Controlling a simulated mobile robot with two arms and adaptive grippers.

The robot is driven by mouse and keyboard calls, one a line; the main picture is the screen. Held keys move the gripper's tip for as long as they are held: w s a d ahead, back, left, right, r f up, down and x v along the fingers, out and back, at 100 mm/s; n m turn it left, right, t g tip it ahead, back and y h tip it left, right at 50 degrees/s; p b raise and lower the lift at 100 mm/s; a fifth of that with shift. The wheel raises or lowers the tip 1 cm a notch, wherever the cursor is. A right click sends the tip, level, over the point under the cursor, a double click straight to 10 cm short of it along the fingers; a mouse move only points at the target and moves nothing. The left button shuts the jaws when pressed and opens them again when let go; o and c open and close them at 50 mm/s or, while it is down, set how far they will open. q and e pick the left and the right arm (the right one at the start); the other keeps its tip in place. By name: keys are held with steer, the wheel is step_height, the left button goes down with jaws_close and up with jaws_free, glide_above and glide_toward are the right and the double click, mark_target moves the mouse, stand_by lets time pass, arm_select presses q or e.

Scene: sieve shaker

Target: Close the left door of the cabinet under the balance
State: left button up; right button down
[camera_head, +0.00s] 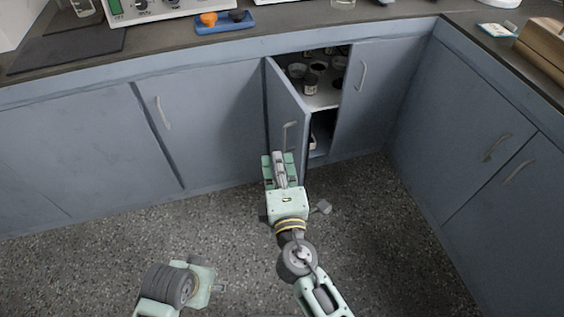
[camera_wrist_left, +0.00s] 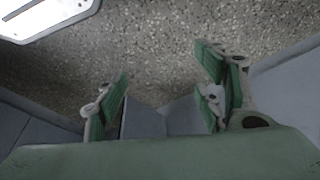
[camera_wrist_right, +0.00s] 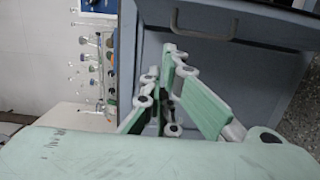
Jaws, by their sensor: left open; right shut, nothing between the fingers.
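The left door (camera_head: 284,112) of the cabinet stands ajar, swung out toward me, with its bar handle (camera_head: 289,135) on the outer face. My right gripper (camera_head: 279,168) is shut and empty, at the door's lower part. In the right wrist view the door (camera_wrist_right: 255,70) fills the upper right, with its handle (camera_wrist_right: 204,32) above the fingers (camera_wrist_right: 168,65); I cannot tell whether they touch it. My left gripper (camera_wrist_left: 160,72) is open and empty in the left wrist view. The left arm shows low in the head view, away from the door.
Inside the cabinet, jars and bowls stand on a white shelf (camera_head: 322,98). The door right of the opening (camera_head: 376,90) is closed. The counter above carries a blue tray (camera_head: 225,24). The speckled floor (camera_head: 390,240) is mostly clear.

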arm_select(q)
steer(key=shift+s+f+p, duration=0.1)
steer(key=shift+f+p, duration=0.45)
steer(key=shift+f, duration=1.7)
arm_select(e)
steer(key=w+d, duration=0.2)
steer(key=w, duration=0.6)
steer(key=shift+w+d, duration=0.15)
steer(key=shift+w, duration=0.25)
